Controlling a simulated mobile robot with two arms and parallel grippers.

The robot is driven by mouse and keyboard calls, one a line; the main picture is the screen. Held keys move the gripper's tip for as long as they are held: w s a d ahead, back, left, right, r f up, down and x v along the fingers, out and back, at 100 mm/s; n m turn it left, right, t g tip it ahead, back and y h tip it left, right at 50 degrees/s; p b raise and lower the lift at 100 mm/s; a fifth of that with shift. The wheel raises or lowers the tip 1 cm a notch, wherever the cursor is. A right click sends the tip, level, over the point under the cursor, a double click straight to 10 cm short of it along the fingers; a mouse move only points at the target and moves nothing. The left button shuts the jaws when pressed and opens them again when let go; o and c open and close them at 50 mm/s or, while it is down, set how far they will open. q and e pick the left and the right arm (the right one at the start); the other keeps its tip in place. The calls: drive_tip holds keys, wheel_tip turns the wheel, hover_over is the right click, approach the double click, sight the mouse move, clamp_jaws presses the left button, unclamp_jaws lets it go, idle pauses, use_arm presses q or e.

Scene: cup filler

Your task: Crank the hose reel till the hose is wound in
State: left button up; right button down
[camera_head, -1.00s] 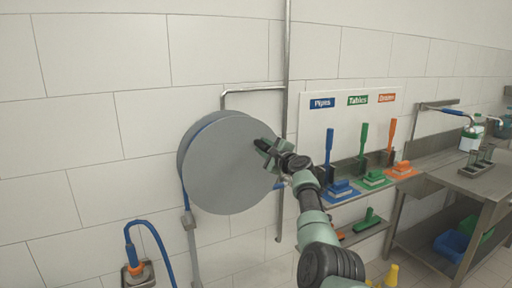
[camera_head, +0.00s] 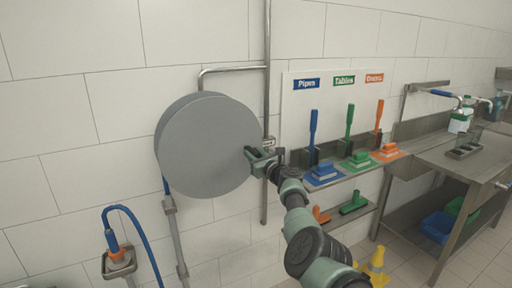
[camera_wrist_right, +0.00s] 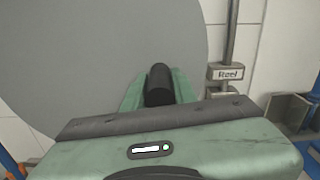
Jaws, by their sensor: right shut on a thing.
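The hose reel is a grey disc (camera_head: 205,145) mounted on the tiled wall; it also fills much of the right wrist view (camera_wrist_right: 80,60). The blue hose (camera_head: 148,235) comes down below the reel, with an arched part by a holder at lower left. My right gripper (camera_head: 257,156) is at the right edge of the disc. In the right wrist view it is shut on a black crank handle (camera_wrist_right: 158,86) that stands out from the disc. The left gripper is out of view.
A "Reel" label (camera_wrist_right: 225,73) sits on a vertical pipe (camera_head: 266,110) right of the disc. A shelf holds blue (camera_head: 323,172), green and orange brushes. A steel table (camera_head: 450,150) stands at right. Yellow cones (camera_head: 376,262) stand on the floor.

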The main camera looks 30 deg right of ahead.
drive_tip(key=shift+a+f+m+b, duration=0.25)
drive_tip(key=shift+a+f+m, duration=0.05)
drive_tip(key=shift+f+m, duration=0.6)
drive_tip(key=shift+a+f+m+b, duration=0.25)
drive_tip(key=shift+f+m, duration=0.5)
drive_tip(key=shift+f, duration=0.2)
drive_tip(key=shift+a+f+m+b, duration=0.2)
drive_tip(key=shift+a+f+m, duration=0.1)
drive_tip(key=shift+f+m, duration=0.6)
drive_tip(key=shift+f, duration=0.1)
drive_tip(key=c, duration=1.1)
unclamp_jaws()
